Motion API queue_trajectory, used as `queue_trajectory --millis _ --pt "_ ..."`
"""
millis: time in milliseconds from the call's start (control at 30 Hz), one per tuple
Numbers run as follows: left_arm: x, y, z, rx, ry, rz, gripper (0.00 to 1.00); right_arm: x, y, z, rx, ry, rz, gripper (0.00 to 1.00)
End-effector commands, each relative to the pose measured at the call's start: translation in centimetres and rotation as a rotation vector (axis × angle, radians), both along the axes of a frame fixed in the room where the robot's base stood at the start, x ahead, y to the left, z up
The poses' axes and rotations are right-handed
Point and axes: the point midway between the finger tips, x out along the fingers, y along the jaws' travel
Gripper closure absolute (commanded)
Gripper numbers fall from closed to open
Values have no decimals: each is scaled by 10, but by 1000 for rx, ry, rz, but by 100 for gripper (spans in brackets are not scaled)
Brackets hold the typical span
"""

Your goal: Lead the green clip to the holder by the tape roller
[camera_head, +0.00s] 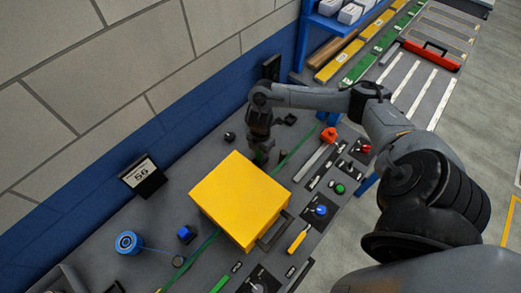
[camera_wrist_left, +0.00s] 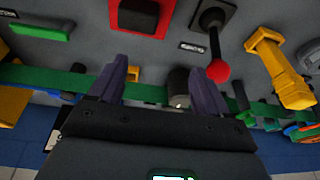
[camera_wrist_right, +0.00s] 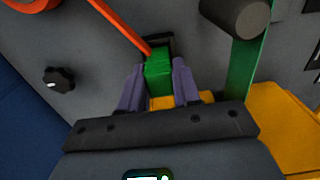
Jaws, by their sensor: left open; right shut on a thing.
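My right gripper (camera_wrist_right: 159,88) is shut on the green clip (camera_wrist_right: 158,66) in the right wrist view. The clip sits between both fingers, in front of a small dark square fitting on the grey panel; I cannot tell whether it is seated in it. A grey roller (camera_wrist_right: 236,14) with a green tape strip (camera_wrist_right: 241,75) is just right of the clip. In the head view my right gripper (camera_head: 260,154) is low over the panel behind the yellow box, and the clip is mostly hidden. My left gripper (camera_wrist_left: 158,90) is open and empty in the left wrist view, across a green strip.
The large yellow box (camera_head: 238,198) stands close in front of my right gripper. A black knob (camera_wrist_right: 59,80) and an orange strip (camera_wrist_right: 118,22) are near the clip. A red-ball lever (camera_wrist_left: 217,70) and yellow handle (camera_wrist_left: 280,70) stand near my left gripper.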

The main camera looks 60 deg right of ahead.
Motion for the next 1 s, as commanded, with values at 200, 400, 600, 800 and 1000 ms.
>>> queue_trajectory --millis 200,400,600,800,1000 --pt "0 -1 0 -4 1 2 23 0 0 0 0 0 0 99" --pt "0 0 -3 -2 0 2 23 0 0 -6 0 0 0 99" --pt "0 1 -6 4 0 -3 23 0 0 -13 0 -1 -1 99" --pt "0 2 -7 11 0 -6 23 0 0 -16 0 -1 -1 99" --pt "0 2 -7 11 0 -6 23 0 0 -16 0 -1 -1 61"
